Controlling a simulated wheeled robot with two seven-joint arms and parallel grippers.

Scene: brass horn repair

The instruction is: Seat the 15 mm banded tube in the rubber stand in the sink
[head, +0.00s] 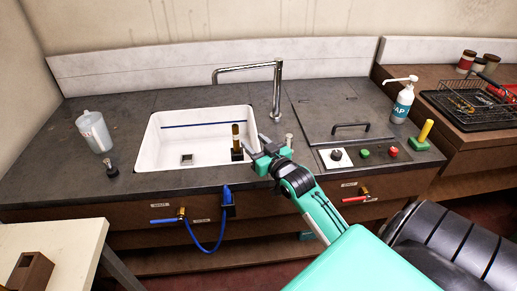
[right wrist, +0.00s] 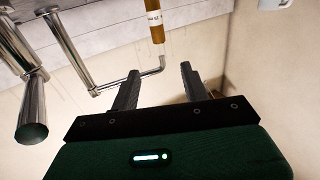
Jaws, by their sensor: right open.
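The banded tube (head: 236,130), brass-coloured with a darker lower part, stands upright at the right side of the white sink (head: 151,145). Its lower end meets the black rubber stand (head: 237,155); I cannot tell how deep it sits. My right gripper (head: 257,146) is open and empty, just right of the tube and stand. In the right wrist view, my right gripper (right wrist: 160,70) shows two parted fingers, with the tube (right wrist: 155,22) and its white label beyond the fingertips, apart from them. The stand is not seen there. My left gripper is not in view.
A chrome tap (head: 276,90) rises behind the sink. A soap bottle (head: 402,103) and a yellow rod in a green base (head: 424,133) stand to the right. A clear bottle (head: 94,132) and a small dark object (head: 112,168) stand left. A blue hose (head: 207,245) hangs in front.

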